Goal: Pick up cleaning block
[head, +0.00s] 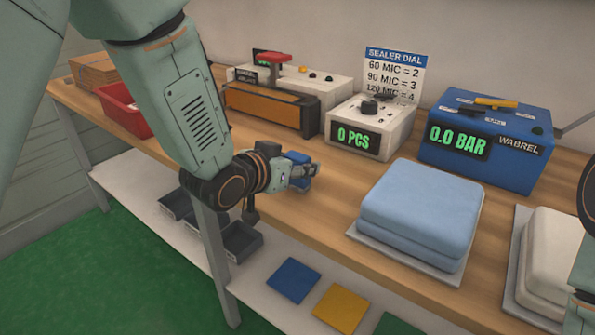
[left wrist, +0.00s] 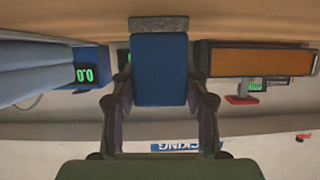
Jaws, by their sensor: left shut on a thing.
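The cleaning block is blue with a grey end. It fills the middle of the left wrist view (left wrist: 159,70), and a blue part of it shows in the head view (head: 297,157). My left gripper (head: 304,173) is shut on it, near the front edge of the bench. In the left wrist view one finger lies on each side of the block. The grey end is close to the wooden top; I cannot tell whether it touches. My right gripper is not in view.
On the wooden bench (head: 315,217) stand an orange-fronted sealer (head: 262,106), a white counter box (head: 372,128) and a blue gauge box (head: 487,139). Folded blue mattress pieces (head: 420,207) lie to the right, then a white one (head: 556,250). A red bin (head: 123,112) is at left.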

